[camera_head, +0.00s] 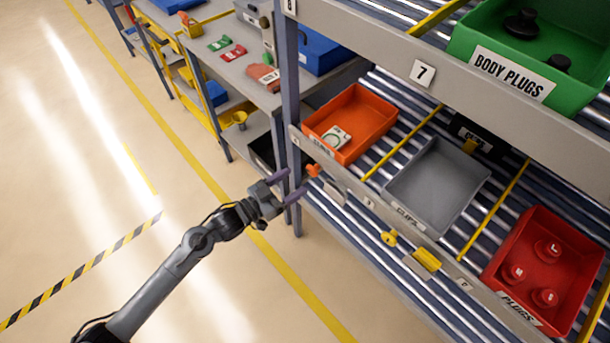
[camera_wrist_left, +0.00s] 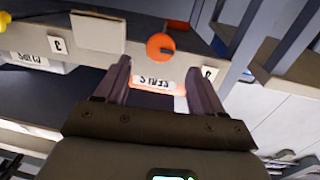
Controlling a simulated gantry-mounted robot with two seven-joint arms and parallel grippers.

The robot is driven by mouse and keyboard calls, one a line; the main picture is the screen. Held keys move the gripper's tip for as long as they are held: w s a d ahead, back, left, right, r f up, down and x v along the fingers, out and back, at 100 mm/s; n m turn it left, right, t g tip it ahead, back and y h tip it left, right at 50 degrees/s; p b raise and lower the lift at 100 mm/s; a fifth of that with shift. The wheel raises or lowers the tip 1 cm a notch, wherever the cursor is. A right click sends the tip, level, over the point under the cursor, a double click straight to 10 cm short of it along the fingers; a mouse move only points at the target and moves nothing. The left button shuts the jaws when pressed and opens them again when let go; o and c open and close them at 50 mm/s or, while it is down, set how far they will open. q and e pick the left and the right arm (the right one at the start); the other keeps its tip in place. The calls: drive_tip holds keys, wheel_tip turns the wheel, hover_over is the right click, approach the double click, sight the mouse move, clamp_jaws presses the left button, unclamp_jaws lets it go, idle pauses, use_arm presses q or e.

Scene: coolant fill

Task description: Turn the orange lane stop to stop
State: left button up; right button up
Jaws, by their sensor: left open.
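The orange lane stop (camera_head: 313,170) is a small orange knob on the front rail of the roller shelf, below the orange bin. In the left wrist view the orange lane stop (camera_wrist_left: 160,46) is a round disc with a dark notch, just beyond the fingertips and roughly centred between them. My left gripper (camera_head: 289,185) is open and empty, its two fingers pointing at the rail. It also shows in the left wrist view (camera_wrist_left: 158,66). No contact with the stop is visible. My right gripper is in neither view.
The orange bin (camera_head: 375,117), grey bin (camera_head: 450,170) and red bin (camera_head: 570,255) sit on the roller lanes. A shelf post (camera_head: 291,120) stands close to my left gripper. The floor at left is clear.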

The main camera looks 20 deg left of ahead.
sight(310, 171)
use_arm(q)
drive_tip(key=shift+b+x, duration=0.45)
drive_tip(key=shift+x, duration=2.15)
clamp_jaws()
